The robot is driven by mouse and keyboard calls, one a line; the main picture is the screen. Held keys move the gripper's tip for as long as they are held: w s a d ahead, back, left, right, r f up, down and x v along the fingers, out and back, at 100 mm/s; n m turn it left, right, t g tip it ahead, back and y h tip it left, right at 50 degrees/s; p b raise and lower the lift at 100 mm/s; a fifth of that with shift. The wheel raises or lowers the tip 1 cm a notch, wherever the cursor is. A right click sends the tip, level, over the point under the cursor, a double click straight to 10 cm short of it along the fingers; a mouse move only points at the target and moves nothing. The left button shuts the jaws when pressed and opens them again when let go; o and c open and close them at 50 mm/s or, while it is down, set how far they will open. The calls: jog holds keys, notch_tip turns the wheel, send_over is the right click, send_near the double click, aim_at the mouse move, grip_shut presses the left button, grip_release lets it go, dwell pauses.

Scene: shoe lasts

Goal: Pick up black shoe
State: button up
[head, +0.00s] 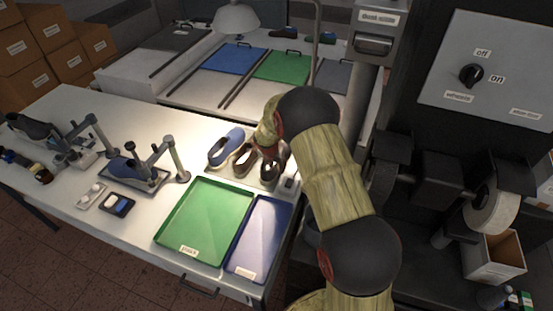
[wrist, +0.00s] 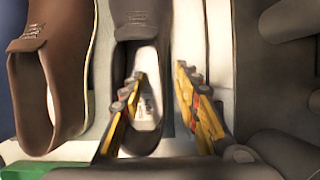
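The black shoe (head: 269,172) stands on the white table, at the right end of a row of shoes, partly hidden by my arm in the head view. In the wrist view the black shoe (wrist: 136,32) is at centre, its opening facing the camera. My gripper (wrist: 161,74) is open, with a gap between its yellow fingers. The left finger is over or in the shoe's opening and the right finger is just outside its right side. Whether either finger touches the shoe, I cannot tell. In the head view my arm hides the fingers.
A brown shoe (head: 245,160) stands close left of the black shoe, and a blue shoe (head: 226,147) beyond it. A green tray (head: 206,222) and a blue tray (head: 260,238) lie in front, both empty. Clamp stands (head: 170,158) are at left.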

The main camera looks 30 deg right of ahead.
jog(key=shift+c, duration=0.9)
grip_shut()
